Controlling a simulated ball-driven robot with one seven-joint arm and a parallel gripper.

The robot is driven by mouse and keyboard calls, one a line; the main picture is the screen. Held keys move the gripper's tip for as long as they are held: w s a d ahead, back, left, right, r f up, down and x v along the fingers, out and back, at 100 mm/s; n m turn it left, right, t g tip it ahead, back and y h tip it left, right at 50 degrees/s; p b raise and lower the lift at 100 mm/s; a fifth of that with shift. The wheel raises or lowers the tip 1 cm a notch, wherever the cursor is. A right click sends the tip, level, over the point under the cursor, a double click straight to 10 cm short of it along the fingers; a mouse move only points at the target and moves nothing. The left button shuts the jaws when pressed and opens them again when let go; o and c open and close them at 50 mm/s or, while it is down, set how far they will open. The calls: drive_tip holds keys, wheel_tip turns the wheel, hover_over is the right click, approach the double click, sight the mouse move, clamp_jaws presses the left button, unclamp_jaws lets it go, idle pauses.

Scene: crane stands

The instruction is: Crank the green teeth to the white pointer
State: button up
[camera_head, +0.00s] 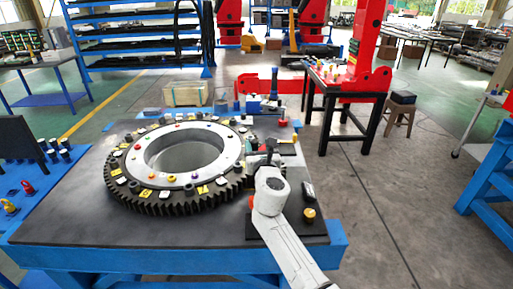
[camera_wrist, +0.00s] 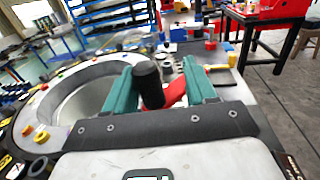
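A large dark toothed ring gear (camera_head: 160,207) lies flat on a table, with a pale inner ring (camera_head: 228,150) and small coloured dots and tags around its top. I cannot make out the green teeth or the white pointer for certain. My gripper (camera_head: 266,160) is at the gear's right side. In the wrist view its two green fingers stand apart, on either side of a black upright handle (camera_wrist: 148,84) on a red crank arm (camera_wrist: 175,93). A gap shows between the handle and the right finger. The gripper's contact with the handle is unclear.
The dark tabletop (camera_head: 70,222) has a blue frame. A yellow knob (camera_head: 309,214) stands near its right front corner. A black table (camera_head: 345,90) with a red column stands behind right. A blue bench with dark cylinders is at left. Open floor lies to the right.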

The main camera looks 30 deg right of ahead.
drive_tip(key=shift+a, duration=0.1)
idle(0.6)
drive_tip(key=shift+s+a, duration=0.15)
drive_tip(key=p+v, duration=0.2)
drive_tip(key=v, duration=0.8)
drive_tip(key=shift+s, duration=0.2)
drive_tip(key=shift+c, duration=0.2)
